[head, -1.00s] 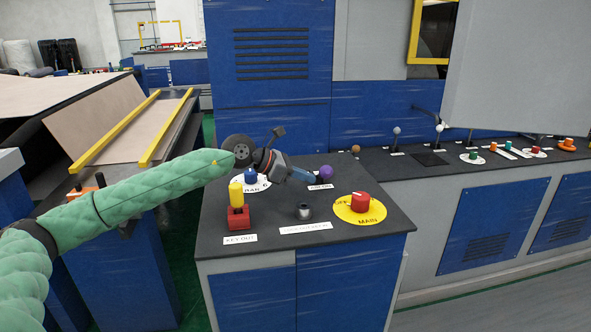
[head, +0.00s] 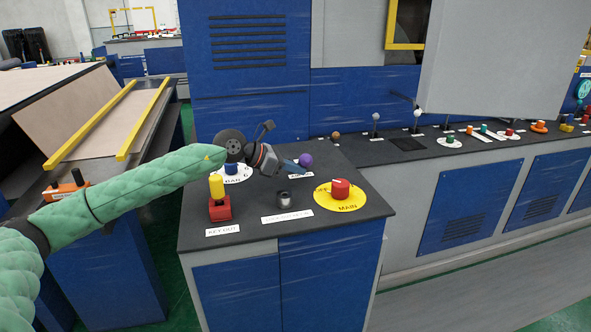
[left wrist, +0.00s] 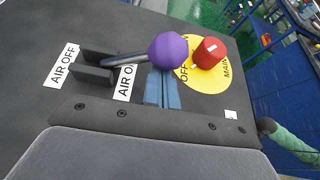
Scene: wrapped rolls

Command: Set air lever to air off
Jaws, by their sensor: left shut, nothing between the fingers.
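The air lever has a purple ball knob (head: 305,160) near the back of the dark console top. In the left wrist view its purple knob (left wrist: 167,50) sits on a dark shaft that leans right from a black slotted bracket (left wrist: 93,66). An "AIR OFF" label (left wrist: 62,66) lies left of the bracket. A second label (left wrist: 125,84), partly hidden and reading "AIR O", lies beneath the shaft. My left gripper (head: 299,166) is shut and empty, its blue fingertips (left wrist: 163,88) close beside the knob. Contact cannot be told. My right gripper is out of view.
A red knob on a yellow MAIN disc (head: 341,189), a metal key switch (head: 284,198), a yellow-and-red key-out switch (head: 218,199) and a blue knob (head: 231,168) share the console. A side counter with levers and knobs (head: 450,139) runs right.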

